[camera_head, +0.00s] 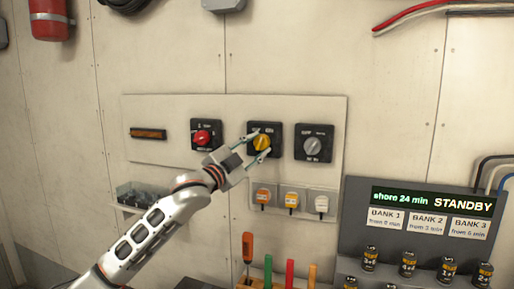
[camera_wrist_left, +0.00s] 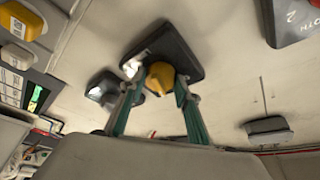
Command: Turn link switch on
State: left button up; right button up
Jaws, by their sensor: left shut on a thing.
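Three rotary switches on black plates sit in a row on a pale wall panel (camera_head: 235,112). The middle switch has a yellow knob (camera_head: 263,142), which also shows in the left wrist view (camera_wrist_left: 160,76). My left gripper (camera_head: 256,148) reaches it from the lower left, with its two fingers on either side of the knob, shut on it. The red-knob switch (camera_head: 202,137) is to its left and the grey-knob switch (camera_head: 312,147) to its right. The plate lettering is too small to read surely, so I cannot tell the yellow knob's setting. My right gripper is out of view.
A display (camera_head: 433,201) at the right reads "shore 24 min STANDBY" above several batteries. A screwdriver (camera_head: 247,247) and coloured handles stand at the bottom. A fire extinguisher (camera_head: 49,20) hangs upper left.

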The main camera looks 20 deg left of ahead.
pick_arm(q)
jog(key=shift+m+g, duration=0.3)
jog(key=shift+m, duration=0.9)
jog(key=o, duration=1.1)
jog(key=shift+o, duration=0.2)
jog(key=v, duration=1.2)
jog(key=shift+r, duration=0.15)
jog(key=shift+a, duration=0.1)
